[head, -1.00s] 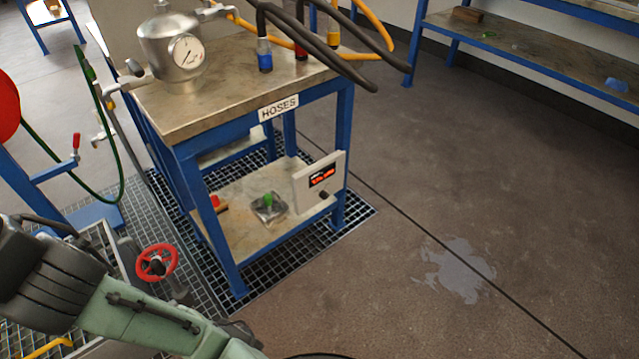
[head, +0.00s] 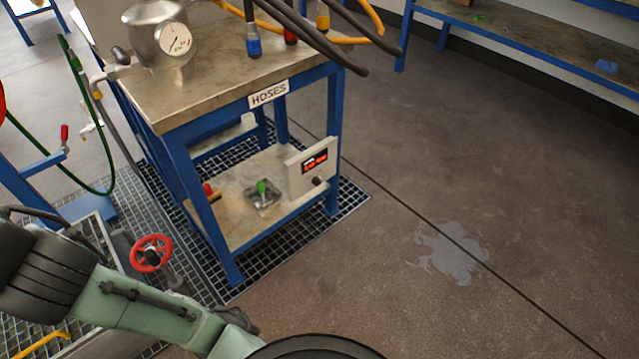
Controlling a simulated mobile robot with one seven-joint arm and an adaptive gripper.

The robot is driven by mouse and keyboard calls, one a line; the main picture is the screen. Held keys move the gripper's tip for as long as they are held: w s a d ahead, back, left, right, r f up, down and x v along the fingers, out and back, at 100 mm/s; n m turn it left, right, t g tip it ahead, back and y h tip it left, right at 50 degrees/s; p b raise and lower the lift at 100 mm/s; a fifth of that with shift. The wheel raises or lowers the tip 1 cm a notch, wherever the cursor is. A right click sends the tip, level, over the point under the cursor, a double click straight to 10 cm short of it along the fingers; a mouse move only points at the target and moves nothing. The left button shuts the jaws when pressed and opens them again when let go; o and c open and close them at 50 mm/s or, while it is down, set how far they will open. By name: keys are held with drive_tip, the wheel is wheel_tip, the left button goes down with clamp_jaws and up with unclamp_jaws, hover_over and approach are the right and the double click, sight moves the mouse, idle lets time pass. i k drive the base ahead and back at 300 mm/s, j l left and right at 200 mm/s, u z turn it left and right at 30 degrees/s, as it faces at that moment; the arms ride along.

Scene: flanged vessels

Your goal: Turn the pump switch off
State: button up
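No part is labelled as the pump switch, so I cannot tell for sure which it is. On the lower shelf (head: 240,222) of the blue-framed bench, a small grey metal box carries an upright green toggle (head: 262,187). Just right of it stands a white panel (head: 296,181) with a lit red display (head: 315,161) and a black knob (head: 317,181). A small red-topped item (head: 208,190) lies to the left. My green and black arm crosses the lower left, well short of the shelf. My gripper is out of the picture.
The bench top (head: 200,90) marked HOSES overhangs the shelf, and its blue legs (head: 215,225) flank the opening. A gauge vessel (head: 150,30) and hoses stand above. A red handwheel (head: 151,253) stands near my arm. The floor (head: 400,270) at right is clear.

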sight(317, 181)
drive_tip(key=i+l+z, duration=0.1)
drive_tip(key=z, duration=0.35)
drive_tip(key=i+l+z, duration=0.15)
drive_tip(key=l+z, duration=0.15)
drive_tip(key=z, duration=0.2)
